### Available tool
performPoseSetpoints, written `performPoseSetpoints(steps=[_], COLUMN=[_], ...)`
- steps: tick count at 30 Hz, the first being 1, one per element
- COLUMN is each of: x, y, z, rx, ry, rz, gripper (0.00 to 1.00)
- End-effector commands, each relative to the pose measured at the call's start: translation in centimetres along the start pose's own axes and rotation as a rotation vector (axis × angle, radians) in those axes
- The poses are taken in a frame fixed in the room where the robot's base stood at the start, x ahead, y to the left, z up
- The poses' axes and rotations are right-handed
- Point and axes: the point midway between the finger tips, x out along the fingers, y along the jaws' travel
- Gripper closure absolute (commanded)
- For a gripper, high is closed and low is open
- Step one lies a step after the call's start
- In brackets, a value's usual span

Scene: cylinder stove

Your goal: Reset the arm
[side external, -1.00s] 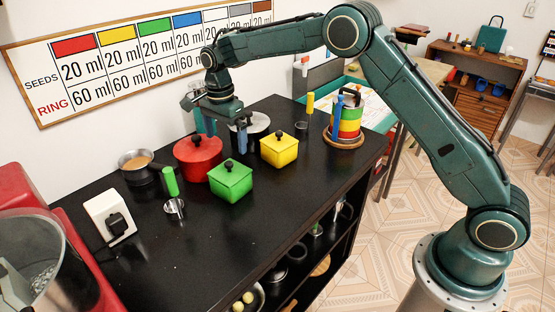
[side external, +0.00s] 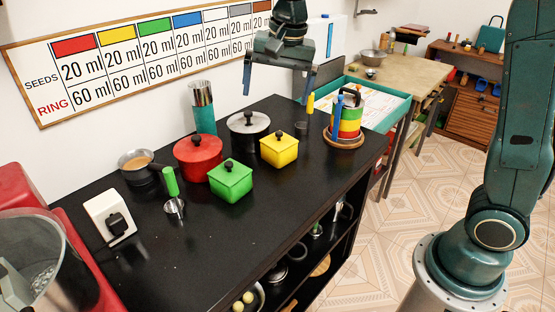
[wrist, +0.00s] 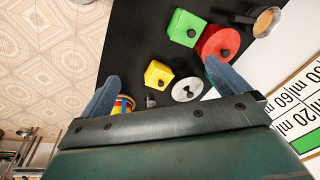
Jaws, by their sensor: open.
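My gripper (side external: 279,82) hangs in the air above the back of the black counter, fingers spread and pointing down, with nothing between them. In the wrist view, its two blue fingertips (wrist: 160,84) stand wide apart. Beneath it are a pot with a metal lid (side external: 248,128), a yellow box (side external: 279,150) and a stack of coloured rings (side external: 347,122). It touches none of them.
The black counter (side external: 150,250) also holds a red pot (side external: 198,160), a green box (side external: 231,182), a teal-and-metal cylinder (side external: 204,112), a pan (side external: 138,166) and a white socket box (side external: 109,214). A chart (side external: 130,60) hangs on the wall behind. The air around my gripper looks clear.

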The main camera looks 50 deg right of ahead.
Motion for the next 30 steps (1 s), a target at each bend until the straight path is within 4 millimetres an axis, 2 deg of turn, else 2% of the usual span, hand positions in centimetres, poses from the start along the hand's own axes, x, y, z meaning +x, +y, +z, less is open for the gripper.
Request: performPoseSetpoints(steps=[1,6,15,23,30], x=[-0.9,-3.1,-5.6,-6.3,-5.8], y=[1.0,3.9,9.5,14.2,18.4], z=[0.5,2.2,5.6,8.8,11.7], rx=[-0.032,-0.155,-0.373,-0.561,-0.732], ry=[0.009,0.038,0.098,0.159,0.221], rz=[-0.011,-0.040,-0.080,-0.104,-0.116], gripper=[0.00,0.00,0.00,0.00,0.00])
